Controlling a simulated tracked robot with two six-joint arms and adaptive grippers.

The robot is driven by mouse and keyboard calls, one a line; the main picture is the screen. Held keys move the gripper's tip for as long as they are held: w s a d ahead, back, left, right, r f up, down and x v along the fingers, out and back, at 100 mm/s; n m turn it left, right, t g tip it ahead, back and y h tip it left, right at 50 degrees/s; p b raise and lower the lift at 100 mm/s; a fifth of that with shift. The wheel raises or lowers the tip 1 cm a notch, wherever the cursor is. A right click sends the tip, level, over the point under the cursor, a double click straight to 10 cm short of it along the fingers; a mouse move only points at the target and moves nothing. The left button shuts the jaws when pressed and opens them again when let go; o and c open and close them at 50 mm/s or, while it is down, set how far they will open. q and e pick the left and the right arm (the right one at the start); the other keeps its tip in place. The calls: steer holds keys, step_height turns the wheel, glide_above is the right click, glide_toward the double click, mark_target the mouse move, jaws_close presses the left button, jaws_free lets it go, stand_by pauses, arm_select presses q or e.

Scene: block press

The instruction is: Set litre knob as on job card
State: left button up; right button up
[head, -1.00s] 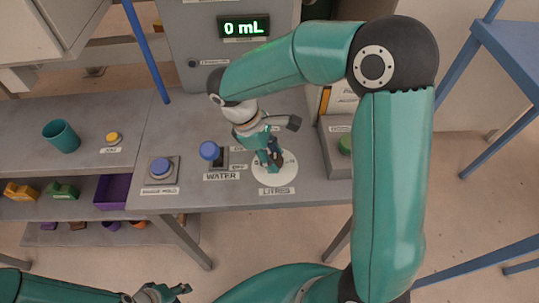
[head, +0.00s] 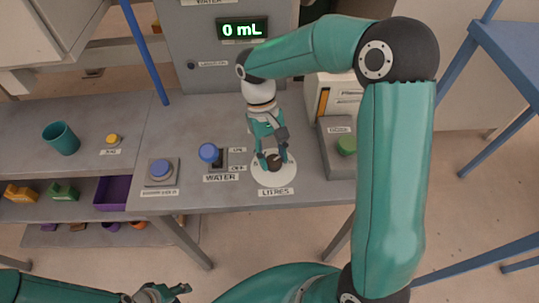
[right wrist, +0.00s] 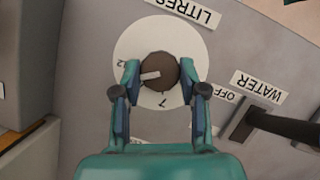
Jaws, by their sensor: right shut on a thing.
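The litre knob (right wrist: 160,68) is a dark round knob with a pale pointer, on a white dial (right wrist: 190,40) labelled LITRES. In the right wrist view the pointer aims left and slightly down, between a mark that looks like a 2 and a 7. The knob also shows in the head view (head: 274,162). My right gripper (right wrist: 160,80) has a finger on each side of the knob and is shut on it. My left gripper (head: 165,292) is low at the left, away from the bench; its jaws are too small to judge. I see no readable job card.
The display (head: 243,29) reads 0 mL. A WATER lever with a blue knob (head: 208,153) stands left of the dial. Further left are a blue button (head: 160,170) and a teal cup (head: 61,138). A green button (head: 346,145) on a grey box is to the right.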

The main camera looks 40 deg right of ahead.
steer(key=shift+d+m+t+y, duration=0.1)
steer(key=shift+m+t+y, duration=0.3)
steer(key=shift+m, duration=1.1)
steer(key=o, duration=1.1)
steer(key=shift+w+f, duration=0.1)
steer(key=shift+o, duration=0.2)
steer(key=v, duration=1.2)
steer(key=shift+d+f, duration=0.1)
steer(key=shift+f, duration=0.05)
